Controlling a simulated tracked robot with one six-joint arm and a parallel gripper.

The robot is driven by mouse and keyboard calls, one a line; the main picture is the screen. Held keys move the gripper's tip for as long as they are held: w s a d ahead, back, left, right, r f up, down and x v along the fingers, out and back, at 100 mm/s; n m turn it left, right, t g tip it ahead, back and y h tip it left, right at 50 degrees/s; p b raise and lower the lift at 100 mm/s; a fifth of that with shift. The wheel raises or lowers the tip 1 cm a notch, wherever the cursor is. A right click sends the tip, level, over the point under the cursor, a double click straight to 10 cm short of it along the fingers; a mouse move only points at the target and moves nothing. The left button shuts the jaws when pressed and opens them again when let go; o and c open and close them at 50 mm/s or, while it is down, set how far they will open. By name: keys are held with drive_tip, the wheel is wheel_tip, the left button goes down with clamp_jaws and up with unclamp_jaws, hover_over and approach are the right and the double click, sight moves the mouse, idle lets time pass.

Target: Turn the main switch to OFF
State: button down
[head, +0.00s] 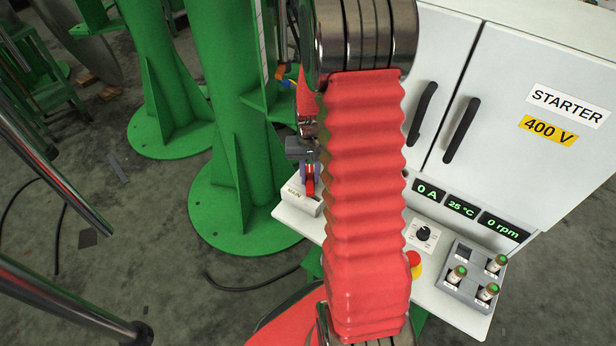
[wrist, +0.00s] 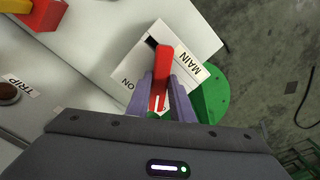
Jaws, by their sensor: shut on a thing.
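The main switch is a white box (head: 300,199) with a red lever (head: 310,182) at the left end of the starter cabinet's ledge. In the wrist view the box (wrist: 201,43) shows the labels MAIN and ON, and the red lever (wrist: 162,66) stands between my gripper's two fingers. My gripper (wrist: 163,88) is shut on the lever; it also shows in the head view (head: 309,172), partly behind my red arm sleeve. The ON label lies left of the lever in the wrist view. An OFF label is not visible, and the lever's exact setting cannot be told.
The starter cabinet (head: 550,60) stands right, with lit displays reading 0 A, 25 °C and 0 rpm. Its ledge bears a black knob (head: 423,234), a red-and-yellow button (head: 414,262) and a grey holder (head: 462,284) with several fuses. Green columns (head: 225,110) stand left.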

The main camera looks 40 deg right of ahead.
sight(310, 178)
drive_tip(key=n, duration=0.5)
drive_tip(key=shift+s+d+n, duration=0.1)
drive_tip(key=shift+d+n, duration=0.05)
drive_tip(key=shift+n, duration=0.15)
drive_tip(key=n, duration=0.5)
idle(0.4)
drive_tip(key=c, duration=1.6)
unclamp_jaws()
drive_tip(key=shift+o, duration=0.2)
drive_tip(key=shift+r, duration=0.1)
drive_tip(key=shift+r, duration=0.5)
wheel_tip(310, 178, up, 13)
drive_tip(key=shift+f, duration=0.2)
